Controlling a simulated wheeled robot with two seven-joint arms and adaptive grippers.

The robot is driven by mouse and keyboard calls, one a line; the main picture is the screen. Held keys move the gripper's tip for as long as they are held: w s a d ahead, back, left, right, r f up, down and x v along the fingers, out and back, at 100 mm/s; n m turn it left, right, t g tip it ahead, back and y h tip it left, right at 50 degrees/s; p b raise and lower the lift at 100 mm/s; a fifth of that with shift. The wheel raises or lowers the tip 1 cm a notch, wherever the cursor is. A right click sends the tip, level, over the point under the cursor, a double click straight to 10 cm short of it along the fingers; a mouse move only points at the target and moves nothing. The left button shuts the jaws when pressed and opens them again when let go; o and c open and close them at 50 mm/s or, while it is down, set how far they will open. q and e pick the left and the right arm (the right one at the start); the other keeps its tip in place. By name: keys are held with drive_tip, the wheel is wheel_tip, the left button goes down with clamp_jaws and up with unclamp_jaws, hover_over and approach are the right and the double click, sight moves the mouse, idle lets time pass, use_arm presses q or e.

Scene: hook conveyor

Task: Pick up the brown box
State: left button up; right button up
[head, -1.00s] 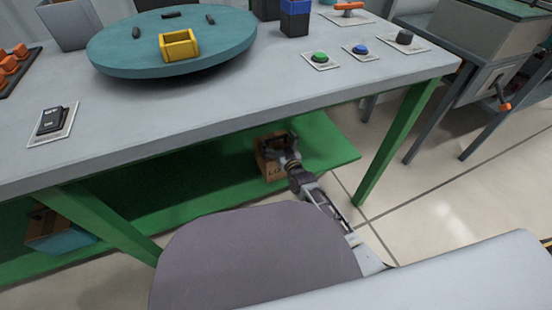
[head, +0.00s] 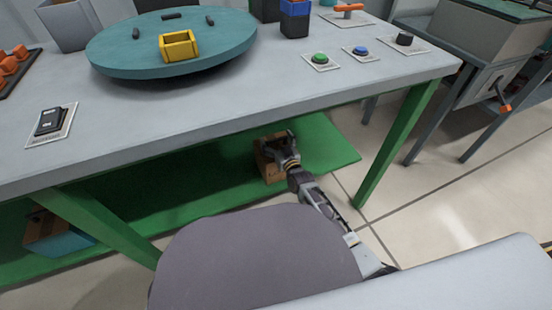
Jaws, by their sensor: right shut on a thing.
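The brown box (head: 272,174) is on the green lower shelf (head: 325,150) under the table, near the shelf's right end. My right gripper (head: 280,148) is at the box's upper part, shut on it, and covers part of its top and right side. I cannot tell whether the box touches the shelf. My left gripper is not in view.
The grey tabletop (head: 210,120) overhangs the shelf just above the box. A green leg (head: 398,140) stands to the right. A teal-and-brown container (head: 58,235) is on the shelf at the left. A turntable (head: 120,55) holds a yellow part (head: 179,46).

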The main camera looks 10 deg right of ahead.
drive_tip(key=c, duration=0.7)
drive_tip(key=shift+r, duration=0.15)
drive_tip(key=shift+c, duration=0.9)
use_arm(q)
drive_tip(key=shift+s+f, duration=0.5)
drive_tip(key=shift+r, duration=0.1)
